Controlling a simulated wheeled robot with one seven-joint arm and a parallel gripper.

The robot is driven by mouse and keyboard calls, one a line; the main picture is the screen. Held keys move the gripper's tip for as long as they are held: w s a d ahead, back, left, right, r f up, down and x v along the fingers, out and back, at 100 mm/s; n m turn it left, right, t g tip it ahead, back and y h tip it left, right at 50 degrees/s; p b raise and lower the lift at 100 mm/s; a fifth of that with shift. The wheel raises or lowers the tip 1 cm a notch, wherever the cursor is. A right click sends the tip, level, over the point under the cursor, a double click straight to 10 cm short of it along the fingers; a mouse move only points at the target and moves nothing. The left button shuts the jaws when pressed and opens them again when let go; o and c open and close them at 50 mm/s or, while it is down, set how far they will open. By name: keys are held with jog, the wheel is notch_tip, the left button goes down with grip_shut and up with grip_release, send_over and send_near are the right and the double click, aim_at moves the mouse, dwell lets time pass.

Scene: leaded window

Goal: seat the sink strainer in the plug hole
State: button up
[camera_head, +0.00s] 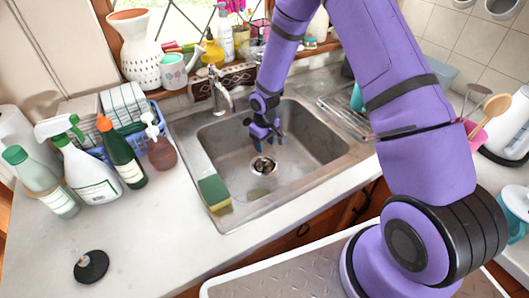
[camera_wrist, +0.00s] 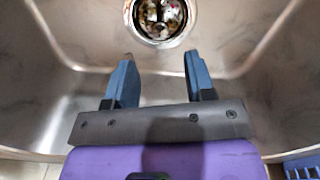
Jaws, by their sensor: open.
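My gripper (camera_head: 264,146) is inside the steel sink basin, pointing down a little behind and above the plug hole (camera_head: 263,166). In the wrist view my gripper (camera_wrist: 160,62) has its two blue fingers wide apart, with nothing between them. The plug hole (camera_wrist: 160,14) shows at the top edge of that view, partly cut off, as a shiny ring with dark and speckled bits inside. I cannot tell whether those bits are a strainer or debris. A black disc with a small knob (camera_head: 91,266) lies on the counter at the lower left; it may be a plug or the strainer.
A green and yellow sponge (camera_head: 214,193) sits on the sink's left rim. The tap (camera_head: 219,92) stands behind the basin. Bottles (camera_head: 121,155) crowd the left counter, and a wire rack (camera_head: 345,115) covers the right drainer. The counter left of the sink's front is mostly clear.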

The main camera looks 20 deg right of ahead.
jog(key=s+d+r+m+t, duration=0.1)
jog(key=s+d+r, duration=0.15)
jog(key=r, duration=0.85)
jog(key=s+d+r+m+t+h, duration=0.1)
jog(key=s+r, duration=0.2)
jog(key=r, duration=0.7)
jog(key=s+d+r+t, duration=0.1)
jog(key=s+d+r, duration=0.15)
jog(key=r, duration=0.85)
jog(key=s+r+m, duration=0.1)
jog(key=s+r, duration=0.3)
jog(key=s, duration=0.4)
jog(key=s+r+m+t, duration=0.1)
jog(key=s+r, duration=0.4)
jog(key=s, duration=0.3)
jog(key=s+r+m+t+y, duration=0.1)
jog(key=s+r, duration=0.3)
jog(key=s, duration=0.5)
jog(key=shift+d+r, duration=0.15)
jog(key=shift+d, duration=0.25)
